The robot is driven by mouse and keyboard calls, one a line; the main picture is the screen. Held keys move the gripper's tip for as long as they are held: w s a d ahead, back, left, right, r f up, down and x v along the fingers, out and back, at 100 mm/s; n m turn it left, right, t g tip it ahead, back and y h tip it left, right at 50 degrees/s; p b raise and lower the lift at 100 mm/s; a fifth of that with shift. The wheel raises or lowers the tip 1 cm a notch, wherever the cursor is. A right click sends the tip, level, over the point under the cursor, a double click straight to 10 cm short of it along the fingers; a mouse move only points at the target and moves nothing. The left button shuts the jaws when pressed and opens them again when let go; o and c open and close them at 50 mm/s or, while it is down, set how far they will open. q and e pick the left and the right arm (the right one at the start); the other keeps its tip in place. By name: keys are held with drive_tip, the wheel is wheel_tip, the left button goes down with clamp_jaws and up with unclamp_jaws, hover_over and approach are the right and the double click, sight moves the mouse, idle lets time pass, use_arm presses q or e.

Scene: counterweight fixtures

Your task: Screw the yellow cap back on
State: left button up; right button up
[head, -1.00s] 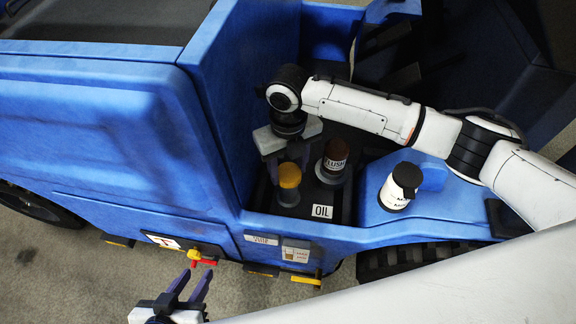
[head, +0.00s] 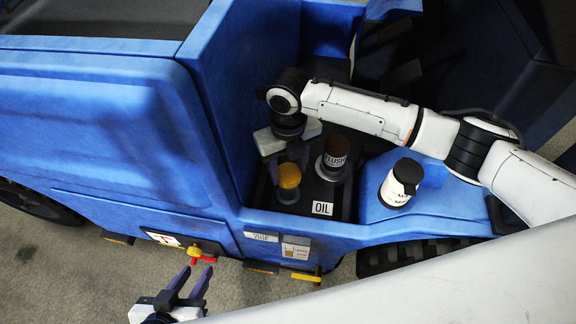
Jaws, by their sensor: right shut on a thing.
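The yellow cap (head: 289,176) sits on top of a filler neck (head: 288,196) in the dark recess of the blue vehicle, behind the OIL label (head: 322,208). My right gripper (head: 289,163) reaches down from above and is shut on the yellow cap, with its dark fingers at the cap's sides. Whether the cap is seated on the threads cannot be told from here. My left gripper (head: 192,272) is low in the view, outside the vehicle, with its fingers apart and nothing between them.
A brown-capped container with a FLUSH label (head: 335,158) stands right beside the yellow cap. A white bottle with a black lid (head: 398,184) stands on the blue ledge to the right. A red and yellow valve handle (head: 202,254) is just above my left gripper.

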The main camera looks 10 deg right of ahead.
sight(288, 172)
drive_tip(key=shift+f, duration=0.3)
drive_tip(key=o, duration=1.1)
wheel_tip(288, 172, up, 9)
drive_tip(key=shift+r+p, duration=0.15)
drive_tip(key=shift+p, duration=0.85)
drive_tip(key=shift+r, duration=0.45)
